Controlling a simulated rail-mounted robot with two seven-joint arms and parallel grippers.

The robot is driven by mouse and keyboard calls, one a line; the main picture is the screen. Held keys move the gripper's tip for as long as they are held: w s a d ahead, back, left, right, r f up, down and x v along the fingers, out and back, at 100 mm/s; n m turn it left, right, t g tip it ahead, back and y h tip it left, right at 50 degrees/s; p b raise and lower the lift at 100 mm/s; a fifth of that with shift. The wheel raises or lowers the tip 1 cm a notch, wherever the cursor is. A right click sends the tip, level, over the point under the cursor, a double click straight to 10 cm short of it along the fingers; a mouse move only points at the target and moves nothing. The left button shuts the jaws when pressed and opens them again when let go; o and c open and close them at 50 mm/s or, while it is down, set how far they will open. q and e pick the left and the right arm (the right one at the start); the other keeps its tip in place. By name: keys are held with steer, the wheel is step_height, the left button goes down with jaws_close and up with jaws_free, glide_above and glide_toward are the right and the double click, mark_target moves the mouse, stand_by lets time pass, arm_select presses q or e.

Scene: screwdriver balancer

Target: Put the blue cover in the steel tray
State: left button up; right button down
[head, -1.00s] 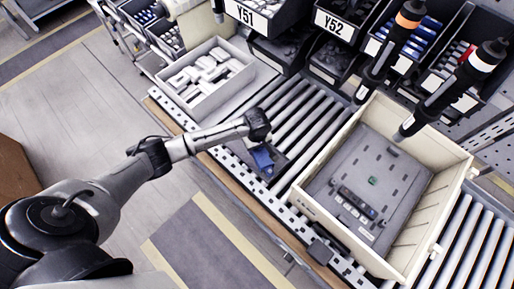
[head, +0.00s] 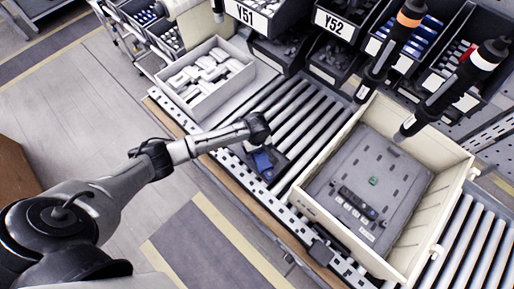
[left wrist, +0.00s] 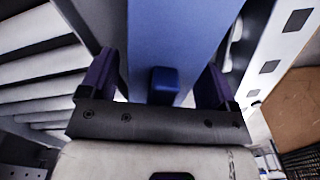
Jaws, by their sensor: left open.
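The blue cover (head: 263,161) is small in the head view, below my left wrist at the near edge of the roller conveyor. In the left wrist view the blue cover (left wrist: 190,30) fills the upper middle, with a darker blue knob on it. My left gripper (left wrist: 160,85) is open, with its two dark purple fingers on either side of the knob. I see a gap between the knob and each finger. A flat grey surface (head: 246,92) beside the white bin may be the steel tray; I cannot tell for sure. My right gripper is not in view.
A cream crate (head: 325,220) holding a grey panel stands right of the cover. A white bin (head: 205,95) of white parts is at the back left. Two dark screwdrivers (head: 390,50) (head: 465,75) hang over the crate. Bare rollers (head: 300,110) lie between bin and crate.

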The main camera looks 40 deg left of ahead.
arm_select(q)
step_height(320, 180, up, 12)
steer(key=shift+r+p, duration=0.15)
steer(key=shift+p, duration=1.1)
steer(key=s+d+f+m+t+h, duration=0.1)
steer(key=s+d+f+m, duration=0.1)
steer(key=s+d+m, duration=0.4)
steer(key=s+d+f+m+t+h, duration=0.1)
steer(key=s+d+f+m, duration=0.15)
steer(key=s, duration=0.55)
steer(key=s+a+r+m+y, duration=0.1)
steer(key=s+r+m, duration=0.1)
steer(key=s, duration=0.4)
steer(key=s+a+r+m+t, duration=0.1)
steer(key=s+r+m, duration=0.1)
steer(key=s+m, duration=0.2)
steer(key=s, duration=0.3)
steer(key=shift+a+r+t+y, duration=0.2)
steer(key=shift+r+t+y, duration=0.1)
steer(key=shift+r+y, duration=0.1)
steer(key=shift+s, duration=0.1)
step_height(320, 180, up, 25)
steer(key=p, duration=2.4)
steer(key=shift+f+p, duration=0.2)
steer(key=shift+p, duration=0.1)
